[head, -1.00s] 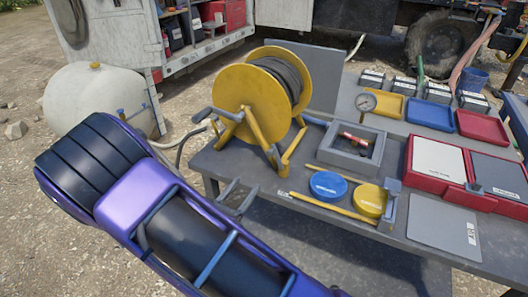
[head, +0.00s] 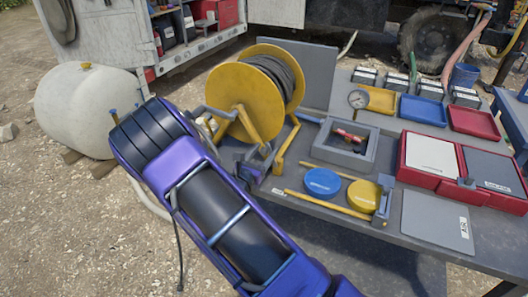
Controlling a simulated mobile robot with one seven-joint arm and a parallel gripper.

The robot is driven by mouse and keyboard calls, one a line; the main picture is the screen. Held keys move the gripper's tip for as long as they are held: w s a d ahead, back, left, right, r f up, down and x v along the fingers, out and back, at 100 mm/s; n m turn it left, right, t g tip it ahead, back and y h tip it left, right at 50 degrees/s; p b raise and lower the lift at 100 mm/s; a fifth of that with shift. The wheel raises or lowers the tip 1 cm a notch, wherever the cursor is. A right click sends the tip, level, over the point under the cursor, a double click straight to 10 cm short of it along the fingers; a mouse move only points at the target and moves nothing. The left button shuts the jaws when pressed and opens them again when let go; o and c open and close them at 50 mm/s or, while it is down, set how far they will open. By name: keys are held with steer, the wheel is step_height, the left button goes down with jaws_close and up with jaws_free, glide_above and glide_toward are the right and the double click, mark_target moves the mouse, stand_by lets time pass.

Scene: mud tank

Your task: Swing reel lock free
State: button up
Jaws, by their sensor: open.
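The yellow cable reel (head: 243,103) stands upright on its yellow frame at the left end of the grey bench, with dark cable wound on it. A grey lever (head: 208,112) sticks out to the left at the reel's hub side; I take it for the lock, but cannot be sure. My gripper (head: 258,160) is at the foot of the reel frame, by its yellow front leg (head: 286,146). It is open and looks empty. My purple forearm hides part of the gripper and the frame's lower left. I cannot tell whether the fingers touch the frame.
Right of the reel, a grey box (head: 345,147) holds a small red-handled part. A blue disc (head: 322,183), a yellow disc (head: 363,196) and yellow rods lie in front. A pressure gauge (head: 358,99) and red case (head: 463,168) are farther right. A white tank (head: 87,105) stands left.

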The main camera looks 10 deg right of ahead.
jaws_close()
stand_by(0.3)
stand_by(1.1)
